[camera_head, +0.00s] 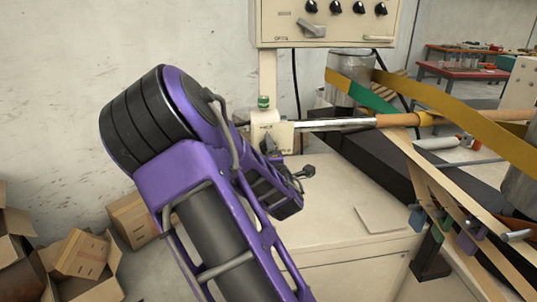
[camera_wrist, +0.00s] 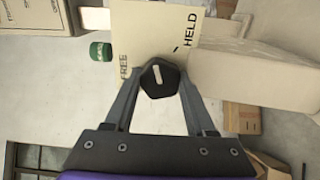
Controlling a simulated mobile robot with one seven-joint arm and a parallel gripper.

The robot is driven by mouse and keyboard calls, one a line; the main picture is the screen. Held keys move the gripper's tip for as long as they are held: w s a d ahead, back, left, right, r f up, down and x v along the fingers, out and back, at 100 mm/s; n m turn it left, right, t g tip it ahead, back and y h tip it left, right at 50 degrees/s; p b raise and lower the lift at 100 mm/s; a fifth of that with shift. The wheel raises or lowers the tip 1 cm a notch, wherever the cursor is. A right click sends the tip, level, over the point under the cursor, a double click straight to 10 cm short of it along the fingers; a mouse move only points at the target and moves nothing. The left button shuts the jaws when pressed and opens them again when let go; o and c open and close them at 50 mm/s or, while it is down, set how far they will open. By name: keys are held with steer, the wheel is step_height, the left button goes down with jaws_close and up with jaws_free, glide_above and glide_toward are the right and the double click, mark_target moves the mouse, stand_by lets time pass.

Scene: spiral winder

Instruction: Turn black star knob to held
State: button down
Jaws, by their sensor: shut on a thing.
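The black star knob (camera_wrist: 160,79) shows in the wrist view, in front of a cream plate (camera_wrist: 150,35). The plate reads FREE on the left and HELD at the upper right, with a short dark tick near HELD. A white mark on the knob's face runs nearly up and down in the picture, tilted slightly to the upper left, not in line with the HELD tick. My gripper (camera_wrist: 161,87) is shut on the knob, one finger on each side. In the head view, my purple arm hides most of the gripper and the knob.
A green cap (camera_head: 263,101) tops the cream block (camera_head: 266,117), from which a steel shaft (camera_head: 333,125) runs right. A control box (camera_head: 325,22) hangs above. Yellow and green belts (camera_head: 460,115) cross at right. Cardboard boxes (camera_head: 82,254) stand at lower left. The cream cabinet top (camera_head: 335,205) is mostly clear.

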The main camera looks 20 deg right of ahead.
steer(key=shift+r+m+b, duration=0.1)
steer(key=shift+m+b, duration=2.35)
steer(key=shift+m, duration=1.75)
steer(key=shift+c, duration=1.1)
jaws_free()
